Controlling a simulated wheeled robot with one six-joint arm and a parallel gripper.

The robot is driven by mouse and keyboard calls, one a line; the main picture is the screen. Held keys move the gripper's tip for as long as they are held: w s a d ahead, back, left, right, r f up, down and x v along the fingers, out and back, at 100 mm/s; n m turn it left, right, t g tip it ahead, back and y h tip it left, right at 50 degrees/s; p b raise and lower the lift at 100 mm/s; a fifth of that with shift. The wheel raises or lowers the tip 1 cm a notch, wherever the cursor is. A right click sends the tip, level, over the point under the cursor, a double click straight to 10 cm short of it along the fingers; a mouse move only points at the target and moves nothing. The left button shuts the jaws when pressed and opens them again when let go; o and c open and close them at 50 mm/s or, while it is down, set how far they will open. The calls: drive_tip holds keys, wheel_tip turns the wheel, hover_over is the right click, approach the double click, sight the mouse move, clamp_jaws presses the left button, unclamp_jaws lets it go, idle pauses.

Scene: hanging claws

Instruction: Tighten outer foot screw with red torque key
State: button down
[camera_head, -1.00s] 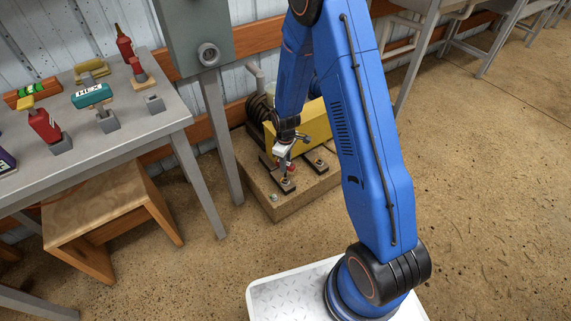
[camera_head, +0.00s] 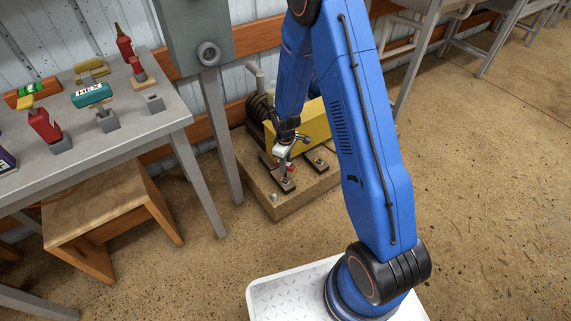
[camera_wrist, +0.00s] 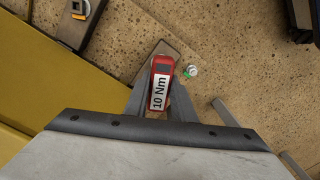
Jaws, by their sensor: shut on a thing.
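My gripper (camera_head: 287,165) is low over the concrete plinth, at the front foot (camera_head: 287,186) of the yellow machine (camera_head: 313,126). It is shut on the red torque key (camera_wrist: 161,82), which has a white label reading "10 Nm" in the wrist view. A little of the red key also shows in the head view (camera_head: 291,168). The key stands over the metal foot plate (camera_wrist: 177,48), and its lower end and the screw below it are hidden. I cannot tell whether the key touches the screw.
The plinth (camera_head: 283,207) carries a second foot (camera_head: 314,162) to the right. A small white-and-green bolt (camera_wrist: 193,71) is beside the foot plate. A grey post (camera_head: 217,140) and a bench (camera_head: 150,130) with several tools stand left. Open floor lies to the right.

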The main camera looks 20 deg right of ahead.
drive_tip(key=shift+f, duration=0.8)
idle(0.4)
drive_tip(key=shift+m, duration=1.2)
drive_tip(key=shift+m, duration=1.2)
drive_tip(key=shift+m, duration=1.2)
drive_tip(key=shift+r, duration=1.55)
